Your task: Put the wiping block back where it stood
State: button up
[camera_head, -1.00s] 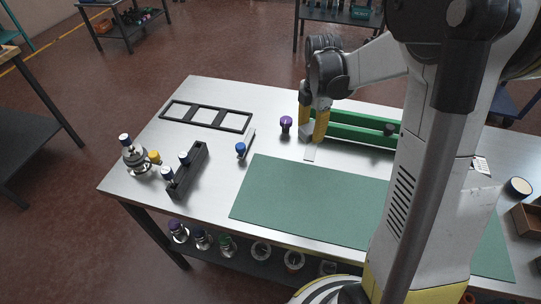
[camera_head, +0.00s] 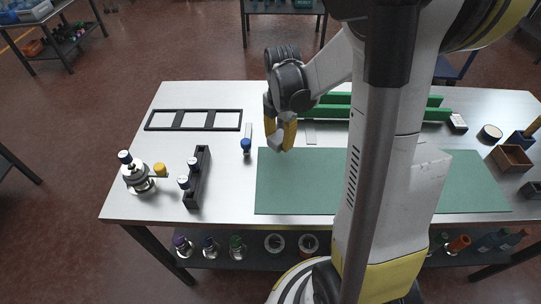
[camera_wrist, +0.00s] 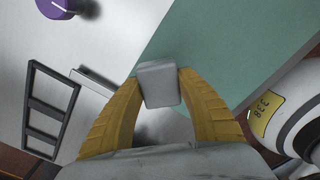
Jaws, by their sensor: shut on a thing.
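A small pale grey block, which looks like the wiping block (camera_wrist: 158,84), sits between the tips of my yellow fingers in the wrist view. My gripper (camera_head: 281,140) is shut on it, above the back left corner of the green mat (camera_head: 300,190). The block shows only as a small grey shape at the fingertips in the head view. A flat pale strip (camera_head: 311,132) lies bare on the table behind the mat, to the right of my gripper.
A blue-topped piece (camera_head: 246,147) stands left of my gripper. A black frame (camera_head: 194,111), dark rack (camera_head: 200,178) and metal vessel (camera_head: 137,178) are further left. Green rails (camera_head: 330,98) lie behind. A purple knob (camera_wrist: 57,6) shows in the wrist view.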

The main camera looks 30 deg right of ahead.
aim_at(272, 158)
jog(key=shift+w+a+f, duration=0.25)
jog(key=shift+a+f, duration=0.05)
jog(key=shift+a, duration=0.15)
jog(key=shift+w+a+f, duration=0.2)
jog(key=shift+a+f, duration=0.1)
jog(key=shift+a, duration=0.15)
jog(key=shift+a+f+b, duration=0.1)
jog(key=shift+f+b, duration=0.1)
jog(key=shift+b, duration=0.1)
jog(key=shift+f+b, duration=0.8)
jog(key=shift+f, duration=1)
jog(key=shift+f, duration=0.1)
jog(key=o, duration=1.3)
